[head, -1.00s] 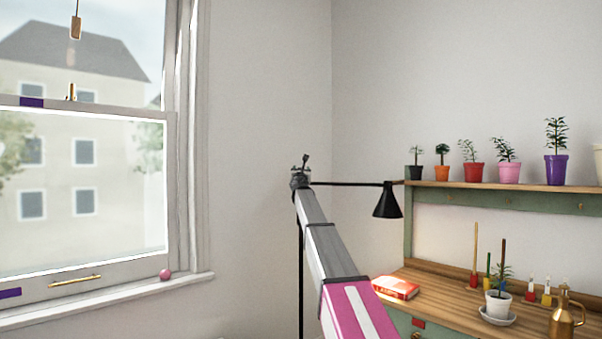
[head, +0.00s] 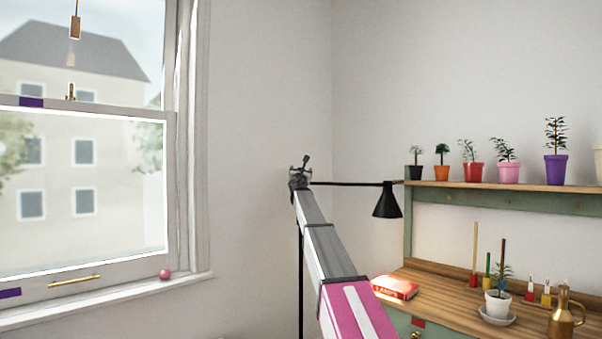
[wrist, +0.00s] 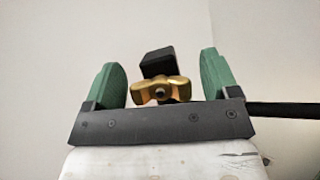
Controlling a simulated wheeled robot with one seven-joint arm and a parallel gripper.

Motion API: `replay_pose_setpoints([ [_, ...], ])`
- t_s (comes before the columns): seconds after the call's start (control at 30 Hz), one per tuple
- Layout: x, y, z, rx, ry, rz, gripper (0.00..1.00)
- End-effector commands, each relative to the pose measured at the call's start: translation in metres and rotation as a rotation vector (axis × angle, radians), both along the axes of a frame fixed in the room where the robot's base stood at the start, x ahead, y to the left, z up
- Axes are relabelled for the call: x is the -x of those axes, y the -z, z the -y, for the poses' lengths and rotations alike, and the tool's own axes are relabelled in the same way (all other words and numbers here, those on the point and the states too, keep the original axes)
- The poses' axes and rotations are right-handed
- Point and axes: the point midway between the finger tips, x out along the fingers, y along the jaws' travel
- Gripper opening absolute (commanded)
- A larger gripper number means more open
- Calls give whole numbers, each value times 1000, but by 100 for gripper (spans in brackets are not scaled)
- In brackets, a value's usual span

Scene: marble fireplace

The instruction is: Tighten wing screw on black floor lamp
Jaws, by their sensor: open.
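The black floor lamp shows in the head view with its thin pole, horizontal arm and cone shade (head: 387,201) near the wall corner. My gripper (head: 299,170) is at the lamp's joint, at the top of the pole. In the wrist view, the brass wing screw (wrist: 161,91) lies between the two green fingers of my gripper (wrist: 162,76). The fingers are open, with a gap on each side of the screw. The wings lie roughly level. A black block of the lamp (wrist: 158,62) is behind the screw. The lower pole is partly hidden by my arm.
A wooden bench (head: 455,283) with a red book (head: 395,288), a potted plant and a brass watering can (head: 564,315) stands at right. A shelf (head: 500,186) of potted plants is above it. A sash window (head: 85,185) is at left. The lamp's arm (wrist: 285,110) extends right.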

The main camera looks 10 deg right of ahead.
Motion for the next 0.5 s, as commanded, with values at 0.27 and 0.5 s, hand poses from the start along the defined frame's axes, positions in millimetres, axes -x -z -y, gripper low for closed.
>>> replay_pose_setpoints([
  [0.27,44,18,-9,0,0,0,81],
  [0.5,81,34,-16,0,0,0,81],
])
